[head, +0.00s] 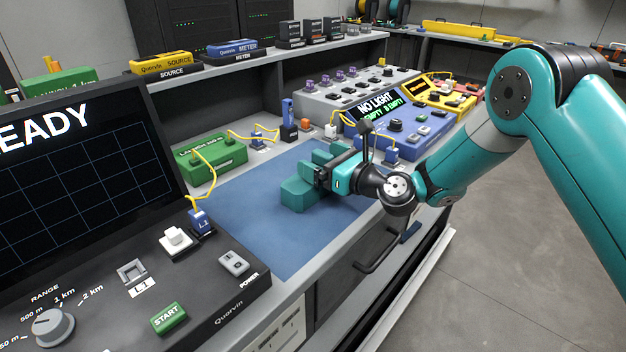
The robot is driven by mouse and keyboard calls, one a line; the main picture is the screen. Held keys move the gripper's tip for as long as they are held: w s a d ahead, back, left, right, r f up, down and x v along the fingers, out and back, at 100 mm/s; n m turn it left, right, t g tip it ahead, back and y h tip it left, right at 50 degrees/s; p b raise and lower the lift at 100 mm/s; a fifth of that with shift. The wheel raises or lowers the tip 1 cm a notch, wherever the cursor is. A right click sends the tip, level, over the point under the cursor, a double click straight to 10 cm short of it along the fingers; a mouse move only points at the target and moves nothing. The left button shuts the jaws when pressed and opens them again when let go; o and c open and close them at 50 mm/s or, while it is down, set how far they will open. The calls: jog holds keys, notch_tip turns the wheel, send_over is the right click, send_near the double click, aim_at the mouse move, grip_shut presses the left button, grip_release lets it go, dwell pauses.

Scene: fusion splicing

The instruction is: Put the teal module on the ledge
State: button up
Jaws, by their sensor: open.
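The teal module (297,194) is a blocky dark-teal piece on the blue mat (255,225) on the bench. My gripper (318,176) reaches in from the right, low over the mat. It is open, with its fingers right at the module; I cannot tell whether they touch it. The gripper hides part of the module's right side. A long raised ledge (285,58) runs along the back above the bench and carries labelled boxes.
On the ledge stand a yellow source box (162,64), a blue meter box (234,48) and several dark boxes. A green box (211,157) with yellow cable sits behind the mat. A large screen console (75,170) is at left, and a blue console (385,118) at right.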

jog(key=c, duration=0.9)
jog(key=shift+r, duration=0.15)
